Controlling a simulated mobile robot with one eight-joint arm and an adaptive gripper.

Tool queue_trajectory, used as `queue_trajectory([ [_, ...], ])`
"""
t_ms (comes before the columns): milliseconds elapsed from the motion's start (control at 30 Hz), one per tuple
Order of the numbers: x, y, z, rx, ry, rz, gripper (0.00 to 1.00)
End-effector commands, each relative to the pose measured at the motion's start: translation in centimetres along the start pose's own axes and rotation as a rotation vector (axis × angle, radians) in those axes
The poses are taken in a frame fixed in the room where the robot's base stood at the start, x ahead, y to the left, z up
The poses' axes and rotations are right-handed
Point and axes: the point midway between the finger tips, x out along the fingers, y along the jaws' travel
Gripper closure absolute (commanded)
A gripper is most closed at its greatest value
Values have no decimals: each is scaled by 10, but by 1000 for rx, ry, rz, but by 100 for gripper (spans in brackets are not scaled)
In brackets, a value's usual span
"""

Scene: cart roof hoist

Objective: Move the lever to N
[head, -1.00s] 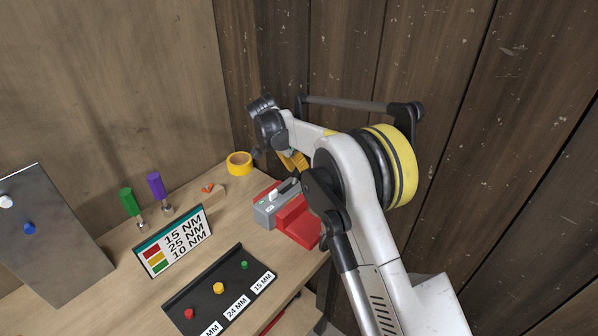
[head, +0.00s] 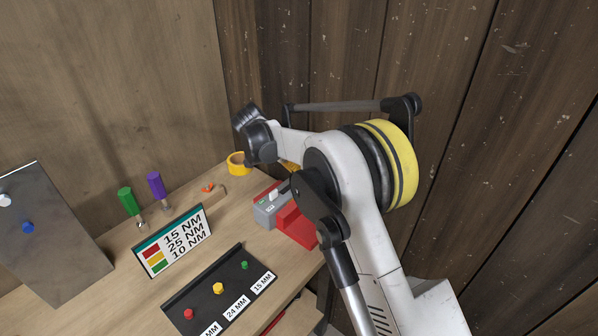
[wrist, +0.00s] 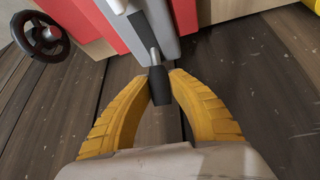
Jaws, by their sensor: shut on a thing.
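The grey lever box (head: 266,213) sits at the right end of the wooden bench, against a red block. In the wrist view the grey box (wrist: 160,22) is at the top, with a metal lever ending in a black handle (wrist: 160,85). My gripper (wrist: 160,77) has its two yellow fingers on either side of the handle, shut on it near the fingertips. In the head view my arm covers most of the gripper, and only a little yellow shows behind the box. I cannot read any N mark or tell the lever's set position.
In the wrist view a black handwheel (wrist: 42,38) with a red hub is at upper left. On the bench are yellow tape (head: 237,163), a sign (head: 173,240) and a black rack (head: 220,290). Dark plank walls stand close at the right.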

Motion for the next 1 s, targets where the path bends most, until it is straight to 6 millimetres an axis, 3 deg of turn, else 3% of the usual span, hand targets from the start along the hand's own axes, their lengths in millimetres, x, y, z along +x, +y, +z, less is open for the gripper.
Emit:
queue_trajectory([
  [500,-19,6,23,51,318,-37,100],
  [1000,-23,7,26,63,389,-43,100],
])
